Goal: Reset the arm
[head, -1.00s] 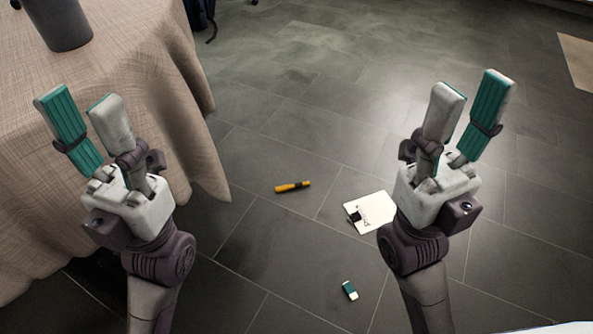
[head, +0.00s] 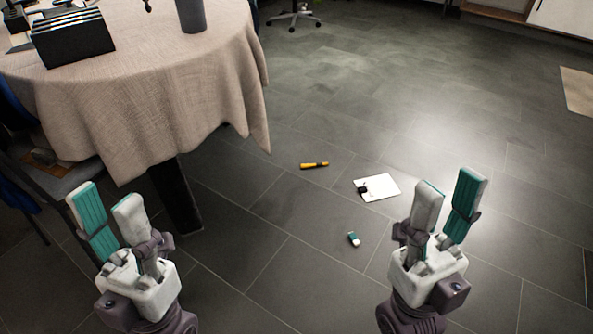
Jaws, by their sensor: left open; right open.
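My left gripper (head: 108,202) is at the lower left of the head view. It points up, its two fingers are spread, and nothing is between them. My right gripper (head: 447,187) is at the lower right in a similar upright pose, also open and empty. Both are in front of the camera, apart from each other, and neither appears to hold anything. The lower parts of both arms are cut off by the bottom edge of the picture.
A round table with a beige cloth (head: 160,100) stands at the upper left, bearing a black file holder (head: 72,40) and a grey cup (head: 190,15). On the floor lie a yellow-black tool (head: 314,165), a white clipboard (head: 380,188) and a small teal-white item (head: 353,239).

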